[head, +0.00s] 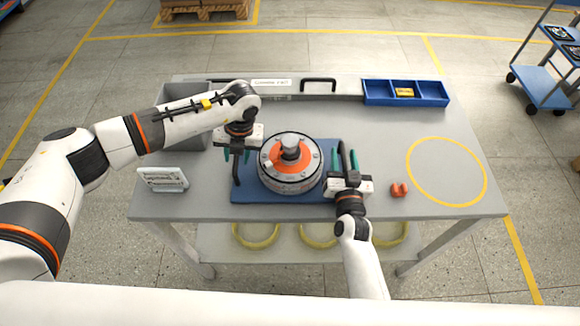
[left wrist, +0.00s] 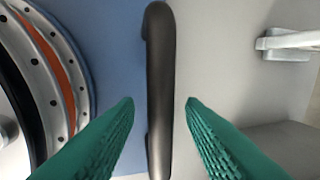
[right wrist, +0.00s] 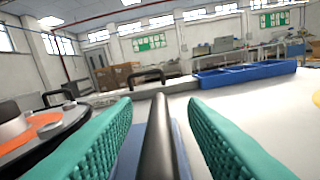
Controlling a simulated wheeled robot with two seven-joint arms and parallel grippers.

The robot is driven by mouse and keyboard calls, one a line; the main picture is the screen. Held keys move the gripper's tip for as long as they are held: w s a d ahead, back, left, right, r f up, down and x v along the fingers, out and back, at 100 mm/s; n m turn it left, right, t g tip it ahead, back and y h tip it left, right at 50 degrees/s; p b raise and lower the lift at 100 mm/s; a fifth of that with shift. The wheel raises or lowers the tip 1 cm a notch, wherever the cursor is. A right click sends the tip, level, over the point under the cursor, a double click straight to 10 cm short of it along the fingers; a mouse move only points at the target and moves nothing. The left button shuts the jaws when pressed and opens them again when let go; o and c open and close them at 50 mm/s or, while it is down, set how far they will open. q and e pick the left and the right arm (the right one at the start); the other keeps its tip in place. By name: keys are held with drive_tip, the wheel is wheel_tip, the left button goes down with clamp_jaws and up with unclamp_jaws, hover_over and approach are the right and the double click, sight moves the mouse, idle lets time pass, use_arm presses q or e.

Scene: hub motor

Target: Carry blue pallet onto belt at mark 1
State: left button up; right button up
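The blue pallet (head: 250,195) lies flat on the grey table and carries a round hub motor (head: 290,165) with an orange top patch. My left gripper (head: 237,156) is open at the pallet's left handle. The dark handle (left wrist: 160,90) stands between its green fingers in the left wrist view, with a gap on both sides. My right gripper (head: 345,160) is open at the right handle. That handle (right wrist: 159,135) runs between its fingers, with gaps visible on both sides. No belt or numbered mark is recognisable; a yellow ring (head: 409,172) is on the table's right.
A blue divided tray (head: 376,98) stands at the back right. A small orange part (head: 399,190) lies between the right gripper and the ring. The ring's inside is clear.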

use_arm(q)
drive_tip(key=shift+c, duration=0.4)
use_arm(e)
drive_tip(key=shift+c, duration=0.5)
use_arm(q)
clamp_jaws()
use_arm(e)
clamp_jaws()
use_arm(q)
drive_tip(key=shift+w+r, duration=0.1)
drive_tip(key=shift+r, duration=0.1)
use_arm(e)
drive_tip(key=shift+w+r, duration=0.1)
drive_tip(key=shift+r, duration=0.2)
use_arm(q)
drive_tip(key=shift+w, duration=0.1)
use_arm(e)
drive_tip(key=shift+w, duration=0.1)
use_arm(q)
drive_tip(key=shift+r+p, duration=0.1)
drive_tip(key=shift+p, duration=0.2)
use_arm(e)
drive_tip(key=shift+r, duration=0.1)
